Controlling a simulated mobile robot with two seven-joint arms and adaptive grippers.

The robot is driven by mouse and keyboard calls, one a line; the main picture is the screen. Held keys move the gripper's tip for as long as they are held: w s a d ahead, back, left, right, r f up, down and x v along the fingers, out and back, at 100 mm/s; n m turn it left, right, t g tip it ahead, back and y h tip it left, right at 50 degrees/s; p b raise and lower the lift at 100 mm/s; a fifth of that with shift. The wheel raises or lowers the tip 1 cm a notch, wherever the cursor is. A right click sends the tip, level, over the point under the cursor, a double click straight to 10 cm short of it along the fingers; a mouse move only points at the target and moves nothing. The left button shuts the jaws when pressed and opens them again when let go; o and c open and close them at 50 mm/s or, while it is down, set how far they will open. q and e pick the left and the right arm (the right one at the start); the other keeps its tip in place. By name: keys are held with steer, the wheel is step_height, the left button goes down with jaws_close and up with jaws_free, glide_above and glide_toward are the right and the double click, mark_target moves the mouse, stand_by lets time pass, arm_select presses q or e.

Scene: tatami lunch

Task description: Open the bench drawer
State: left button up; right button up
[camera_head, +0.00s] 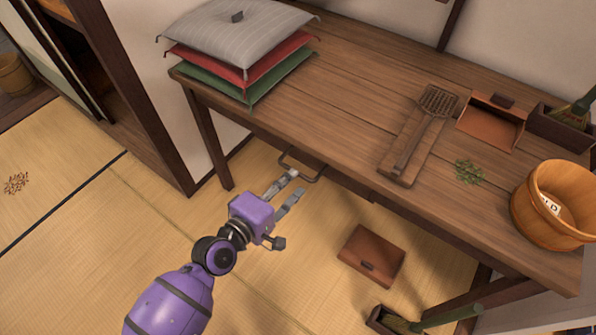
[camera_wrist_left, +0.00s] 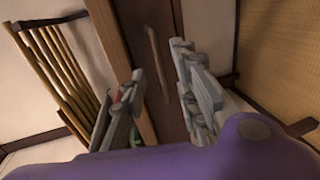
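The wooden bench (camera_head: 345,122) stretches across the head view. Its drawer (camera_head: 347,186) is under the front edge, largely hidden by the bench top, and looks shut. A dark bar handle (camera_head: 318,177) sticks out from the drawer front. My left gripper (camera_head: 293,184) is open, with its fingertips close to the handle. In the left wrist view the handle (camera_wrist_left: 157,58) appears as a pale bar in the gap between the two spread fingers (camera_wrist_left: 160,78). I cannot tell whether either finger touches it. My right gripper is not in view.
Stacked cushions (camera_head: 235,35) lie on the bench's left end.

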arm_select(q)
steer(key=x, duration=0.5)
steer(key=shift+a, duration=0.1)
jaws_close()
